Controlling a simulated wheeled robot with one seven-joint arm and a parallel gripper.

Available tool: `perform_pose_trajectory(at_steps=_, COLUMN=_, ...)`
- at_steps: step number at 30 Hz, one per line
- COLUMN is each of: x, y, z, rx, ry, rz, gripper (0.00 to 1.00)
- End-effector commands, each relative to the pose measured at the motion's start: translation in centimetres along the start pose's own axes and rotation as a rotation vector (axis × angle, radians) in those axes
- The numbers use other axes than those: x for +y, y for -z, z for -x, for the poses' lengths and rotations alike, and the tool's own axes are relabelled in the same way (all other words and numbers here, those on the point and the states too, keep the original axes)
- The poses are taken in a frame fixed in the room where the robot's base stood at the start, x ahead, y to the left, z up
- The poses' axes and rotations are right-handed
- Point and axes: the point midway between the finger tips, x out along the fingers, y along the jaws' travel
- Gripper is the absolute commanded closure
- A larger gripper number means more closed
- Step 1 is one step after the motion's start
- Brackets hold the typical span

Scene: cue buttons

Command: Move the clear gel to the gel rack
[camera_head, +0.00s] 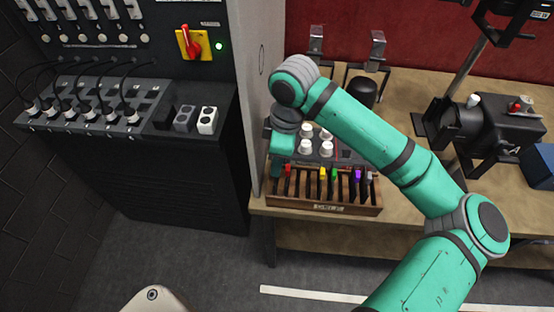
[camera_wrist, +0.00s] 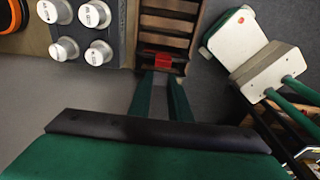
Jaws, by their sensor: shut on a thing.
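The gel rack (camera_head: 330,208) is a wooden slotted box at the table's front edge, with dark gels topped by yellow, green, purple and pale grey tabs. The pale grey tab (camera_head: 369,175) is at its right end; I cannot tell whether it is the clear gel. My gripper (camera_wrist: 162,78) points down at the rack's left end. It is shut, and its fingertips meet a red-tabbed piece (camera_wrist: 158,62), also seen in the head view (camera_head: 288,169). The piece's lower part is hidden. My wrist hides part of this in the head view.
A control box with white knobs (camera_wrist: 93,14) stands directly behind the rack. A grey-black cabinet (camera_head: 175,170) is close on the left. A black stage lamp (camera_head: 480,125) stands on the table at right. The floor in front is clear.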

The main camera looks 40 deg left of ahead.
Motion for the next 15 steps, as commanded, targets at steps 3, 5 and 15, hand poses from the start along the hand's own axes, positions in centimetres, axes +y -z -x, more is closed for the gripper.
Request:
perform_pose_trajectory(at_steps=3, x=0.00, y=-0.01, z=-0.02, rx=0.000, ry=0.000, rz=0.000, gripper=1.00)
perform_pose_trajectory(at_steps=5, x=0.00, y=-0.01, z=-0.02, rx=0.000, ry=0.000, rz=0.000, gripper=1.00)
perform_pose_trajectory(at_steps=15, x=-0.01, y=0.00, z=-0.01, rx=0.000, ry=0.000, rz=0.000, gripper=0.60)
